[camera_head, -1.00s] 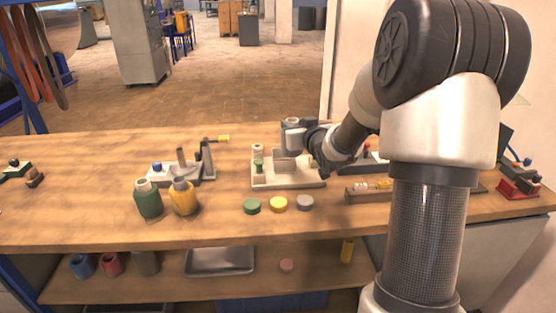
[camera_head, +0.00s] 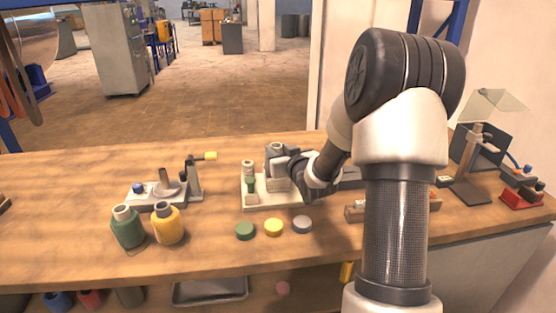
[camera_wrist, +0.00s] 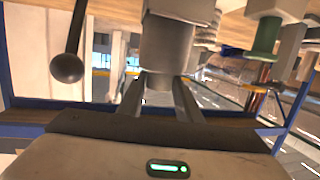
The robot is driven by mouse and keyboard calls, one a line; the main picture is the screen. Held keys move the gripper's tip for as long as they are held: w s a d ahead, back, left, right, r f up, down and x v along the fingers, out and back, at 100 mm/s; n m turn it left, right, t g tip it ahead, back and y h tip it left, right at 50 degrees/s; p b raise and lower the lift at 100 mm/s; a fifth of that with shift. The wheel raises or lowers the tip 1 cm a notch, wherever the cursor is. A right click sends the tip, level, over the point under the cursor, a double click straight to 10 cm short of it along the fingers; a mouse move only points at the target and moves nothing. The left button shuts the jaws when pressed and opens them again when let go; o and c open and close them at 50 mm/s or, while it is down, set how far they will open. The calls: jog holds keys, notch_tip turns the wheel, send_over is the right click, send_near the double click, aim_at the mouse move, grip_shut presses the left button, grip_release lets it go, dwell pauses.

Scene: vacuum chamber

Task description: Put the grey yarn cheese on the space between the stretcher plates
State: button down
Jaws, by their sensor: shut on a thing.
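My gripper (camera_head: 280,162) is shut on the grey yarn cheese (camera_head: 276,149), which stands roughly upright over the pale stretcher base (camera_head: 268,202). In the wrist view the grey cheese (camera_wrist: 166,45) sits between the two fingers of my gripper (camera_wrist: 160,82). My gripper and the cheese cover most of the stretcher plates, so I cannot tell whether the cheese touches them. A pale post with a green band (camera_head: 250,180) stands on the base just left of my gripper. It also shows in the wrist view (camera_wrist: 266,36).
Green (camera_head: 245,231), yellow (camera_head: 273,227) and grey discs (camera_head: 302,225) lie in front of the base. A green bottle (camera_head: 127,229) and a yellow bottle (camera_head: 168,225) stand at left, before a small crank device (camera_head: 165,190). A wooden rack (camera_head: 362,212) lies at right.

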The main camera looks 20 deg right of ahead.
jog(key=shift+f, duration=1.15)
jog(key=shift+f+b, duration=0.2)
jog(key=shift+b, duration=0.15)
jog(key=c, duration=1.3)
grip_release()
jog(key=shift+r, duration=0.2)
jog(key=s, duration=0.4)
jog(key=s+r, duration=0.1)
jog(key=s, duration=0.3)
jog(key=s+r+p, duration=0.1)
jog(key=s, duration=0.2)
jog(key=shift+s+r, duration=0.15)
jog(key=shift+s, duration=0.25)
